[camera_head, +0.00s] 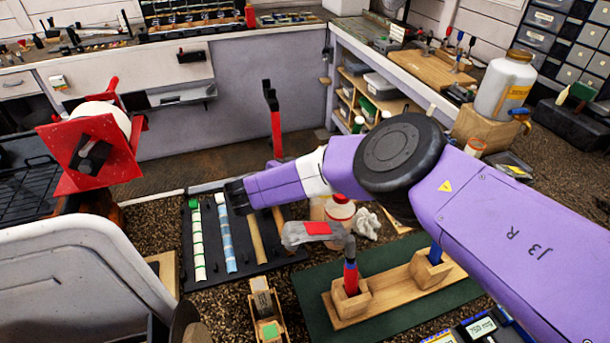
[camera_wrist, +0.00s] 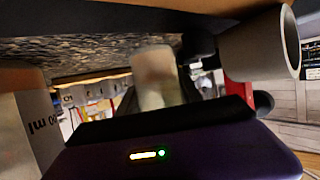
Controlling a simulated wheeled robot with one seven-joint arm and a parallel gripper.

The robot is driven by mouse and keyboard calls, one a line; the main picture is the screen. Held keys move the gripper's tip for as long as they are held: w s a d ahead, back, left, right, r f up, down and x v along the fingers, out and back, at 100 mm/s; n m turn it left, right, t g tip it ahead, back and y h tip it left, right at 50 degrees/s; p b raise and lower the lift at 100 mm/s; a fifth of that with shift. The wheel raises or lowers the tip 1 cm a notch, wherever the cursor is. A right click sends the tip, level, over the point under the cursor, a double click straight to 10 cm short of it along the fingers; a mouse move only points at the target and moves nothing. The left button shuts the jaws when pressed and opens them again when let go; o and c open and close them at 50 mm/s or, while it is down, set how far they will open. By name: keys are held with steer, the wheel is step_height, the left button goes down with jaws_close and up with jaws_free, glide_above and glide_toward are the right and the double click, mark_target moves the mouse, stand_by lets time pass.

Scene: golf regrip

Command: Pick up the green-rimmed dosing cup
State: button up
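I cannot single out a green-rimmed dosing cup with certainty in either view. In the head view, an orange-rimmed cup (camera_head: 475,146) stands by the large white jar at the right. My gripper (camera_head: 238,196) is at the left end of my purple arm, over the dark tray; its fingers are too small there to read. In the wrist view, a blurred pale cylinder (camera_wrist: 156,76) stands in the middle, and I cannot tell whether it is touched. A pale object with "ml" print (camera_wrist: 38,128) is at the left edge, and a grey tube end (camera_wrist: 288,42) is at upper right.
The dark tray (camera_head: 186,262) holds several long grips. The large white jar (camera_head: 505,88) sits on a wooden block.

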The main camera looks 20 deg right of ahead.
steer(key=c, duration=0.6)
step_height(320, 180, up, 20)
steer(key=b, duration=0.2)
stand_by(0.3)
